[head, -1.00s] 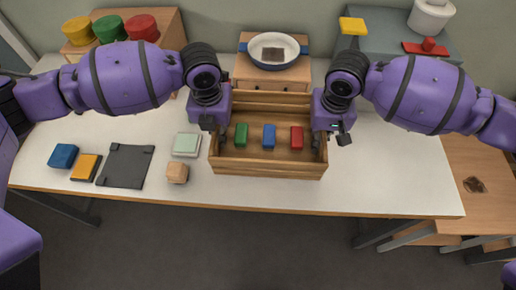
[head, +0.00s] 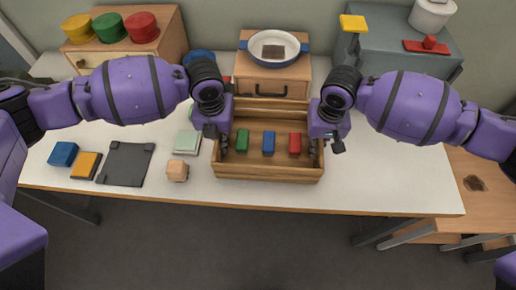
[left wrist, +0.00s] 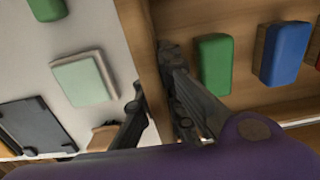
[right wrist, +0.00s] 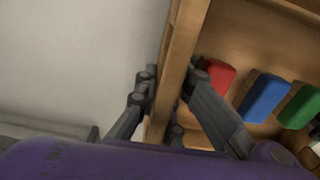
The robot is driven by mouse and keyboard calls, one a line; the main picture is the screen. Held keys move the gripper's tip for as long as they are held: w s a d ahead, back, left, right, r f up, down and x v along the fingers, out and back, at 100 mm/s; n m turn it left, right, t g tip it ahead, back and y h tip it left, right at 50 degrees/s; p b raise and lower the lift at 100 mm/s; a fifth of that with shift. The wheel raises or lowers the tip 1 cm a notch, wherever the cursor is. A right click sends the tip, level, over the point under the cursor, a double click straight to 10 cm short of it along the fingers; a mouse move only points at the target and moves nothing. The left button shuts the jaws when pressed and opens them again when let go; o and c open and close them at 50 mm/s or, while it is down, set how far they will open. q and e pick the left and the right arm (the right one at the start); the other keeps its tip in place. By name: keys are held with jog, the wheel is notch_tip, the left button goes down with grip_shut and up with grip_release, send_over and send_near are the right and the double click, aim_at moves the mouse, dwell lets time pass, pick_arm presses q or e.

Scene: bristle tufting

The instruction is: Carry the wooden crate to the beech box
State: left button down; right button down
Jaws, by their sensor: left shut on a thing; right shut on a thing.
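The wooden crate (head: 268,173) is at the middle of the white table, with a green, a blue and a red block inside. My left gripper (left wrist: 158,105) is shut on its left wall, one finger outside and one inside. My right gripper (right wrist: 165,95) is shut on its right wall in the same way. The crate looks level; whether it touches the table I cannot tell. Behind it stands a light wooden box (head: 258,88) with a dark handle and a pan on top. Another wooden box (head: 170,42) stands at the back left. Which is the beech box is unclear.
Several pots, including a red one (head: 142,27), top the back-left box. A pale green block (head: 187,142), a small wooden block (head: 177,170) and a dark tray (head: 126,163) lie left of the crate. A grey cabinet (head: 390,45) stands back right. The table's right is clear.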

pick_arm(q)
jog(key=c, duration=1.9)
grip_release()
jog(key=shift+a+f, duration=0.15)
jog(key=shift+a, duration=0.15)
jog(key=shift+c, duration=0.2)
pick_arm(e)
jog(key=c, duration=1.9)
grip_release()
jog(key=shift+d+f, duration=0.15)
jog(key=shift+d, duration=0.15)
jog(key=shift+c, duration=0.2)
pick_arm(q)
jog(key=shift+o, duration=0.4)
jog(key=shift+d, duration=0.15)
pick_arm(e)
jog(key=shift+o, duration=0.4)
jog(key=shift+a, duration=0.15)
pick_arm(q)
jog(key=shift+d, duration=0.1)
pick_arm(e)
jog(key=shift+a, duration=0.1)
pick_arm(q)
jog(key=r, duration=1.2)
jog(key=shift+s, duration=0.4)
pick_arm(e)
jog(key=r, duration=0.8)
jog(key=s+r, duration=0.1)
jog(key=r, duration=0.3)
jog(key=shift+r, duration=0.1)
